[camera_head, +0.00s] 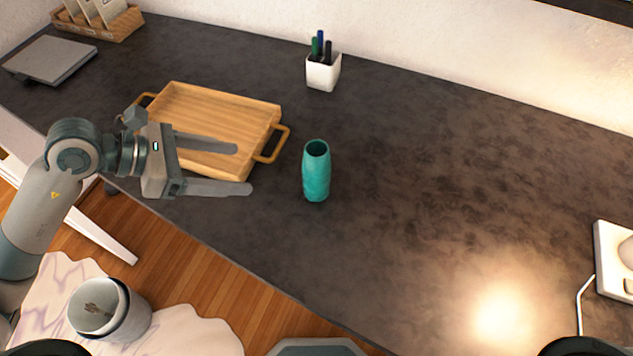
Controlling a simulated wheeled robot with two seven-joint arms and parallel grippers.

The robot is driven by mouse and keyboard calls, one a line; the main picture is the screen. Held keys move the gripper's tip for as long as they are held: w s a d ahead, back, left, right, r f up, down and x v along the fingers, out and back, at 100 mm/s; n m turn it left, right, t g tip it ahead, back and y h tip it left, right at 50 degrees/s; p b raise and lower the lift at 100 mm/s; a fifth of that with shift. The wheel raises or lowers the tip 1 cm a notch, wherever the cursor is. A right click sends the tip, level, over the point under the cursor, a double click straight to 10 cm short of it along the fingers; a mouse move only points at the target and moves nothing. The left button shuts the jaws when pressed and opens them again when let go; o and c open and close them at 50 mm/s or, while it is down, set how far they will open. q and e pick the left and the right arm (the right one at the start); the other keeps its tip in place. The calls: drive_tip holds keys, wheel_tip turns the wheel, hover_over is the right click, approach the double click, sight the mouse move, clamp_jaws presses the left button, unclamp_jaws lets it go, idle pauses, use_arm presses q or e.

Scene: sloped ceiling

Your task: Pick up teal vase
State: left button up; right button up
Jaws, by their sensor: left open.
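The teal vase (316,172) stands upright on the dark countertop (420,170), near the middle of the view. Its open mouth faces up. My left gripper (244,169) comes in from the left and is open and empty. Its two fingers point right toward the vase, and their tips are apart from it by a short gap. The gripper overlaps the front part of the wooden tray in the picture. My right gripper is not in view.
A wooden tray (225,105) with handles lies left of the vase. A white pen cup (323,73) stands behind it. A grey flat object (50,60) and a wooden organizer (105,28) are at the far left. A white device (612,262) is at right. The counter's right middle is clear.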

sight(304, 170)
use_arm(q)
drive_tip(key=shift+w+d+f+t+h+b, duration=0.1)
drive_tip(key=shift+d+f+t+h+b, duration=0.25)
drive_tip(key=shift+d+f+h, duration=0.5)
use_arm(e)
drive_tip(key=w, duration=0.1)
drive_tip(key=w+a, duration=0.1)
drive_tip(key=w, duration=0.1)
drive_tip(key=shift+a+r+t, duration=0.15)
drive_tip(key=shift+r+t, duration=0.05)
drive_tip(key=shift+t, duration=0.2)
use_arm(q)
drive_tip(key=shift+d, duration=0.1)
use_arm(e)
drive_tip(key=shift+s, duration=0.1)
use_arm(q)
drive_tip(key=p+x, duration=0.4)
drive_tip(key=x, duration=0.8)
drive_tip(key=shift+w+f, duration=0.1)
drive_tip(key=shift+w, duration=0.05)
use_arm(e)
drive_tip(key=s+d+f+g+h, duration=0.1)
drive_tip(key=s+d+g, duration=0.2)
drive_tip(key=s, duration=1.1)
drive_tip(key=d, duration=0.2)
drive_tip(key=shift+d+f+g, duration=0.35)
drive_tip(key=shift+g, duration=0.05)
